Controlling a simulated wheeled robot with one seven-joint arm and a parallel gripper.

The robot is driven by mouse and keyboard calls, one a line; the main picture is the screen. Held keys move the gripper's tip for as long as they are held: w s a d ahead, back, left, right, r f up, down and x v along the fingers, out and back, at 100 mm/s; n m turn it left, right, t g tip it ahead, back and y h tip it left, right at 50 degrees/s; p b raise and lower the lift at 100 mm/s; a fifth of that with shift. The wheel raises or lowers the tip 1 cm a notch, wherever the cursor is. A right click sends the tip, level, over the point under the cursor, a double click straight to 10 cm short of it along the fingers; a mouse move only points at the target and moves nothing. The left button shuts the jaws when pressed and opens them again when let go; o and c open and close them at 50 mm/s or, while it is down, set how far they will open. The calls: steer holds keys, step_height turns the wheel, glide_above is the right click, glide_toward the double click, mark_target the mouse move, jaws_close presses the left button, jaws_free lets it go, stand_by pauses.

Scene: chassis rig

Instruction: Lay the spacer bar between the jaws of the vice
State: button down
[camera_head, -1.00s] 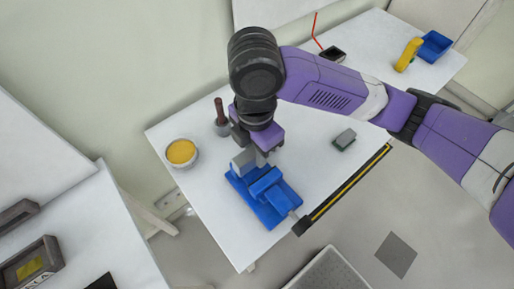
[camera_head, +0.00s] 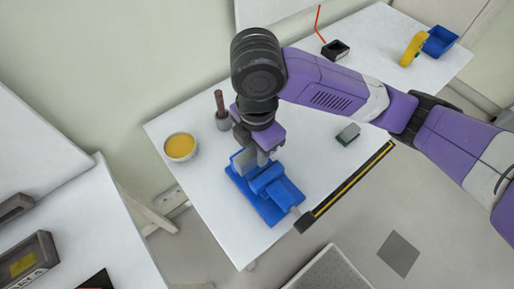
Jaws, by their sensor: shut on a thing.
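The blue vice (camera_head: 284,195) stands on the white table, its screw end toward the striped front edge. My gripper (camera_head: 259,151) points down over the vice's far end, at its jaws. It is shut on a small grey piece, apparently the spacer bar (camera_head: 262,158), which shows only in part below the fingers. The bar is at or just above the jaw gap. My gripper and wrist hide much of the bar and jaws, so I cannot tell whether it touches the vice.
A bowl of yellow stuff (camera_head: 180,146) and a grey pot with a brown handle (camera_head: 222,121) stand left of my gripper. A grey block (camera_head: 348,133) lies to the right. A black-and-yellow strip (camera_head: 350,182) lines the table's edge. A blue bin (camera_head: 439,42) is farther back.

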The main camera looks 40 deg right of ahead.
steer(key=shift+f+b, duration=0.8)
steer(key=shift+f, duration=0.25)
steer(key=c, duration=1)
jaws_free()
steer(key=shift+c, duration=0.2)
step_height(320, 180, up, 8)
steer(key=shift+f+p, duration=0.1)
steer(key=shift+p, duration=0.3)
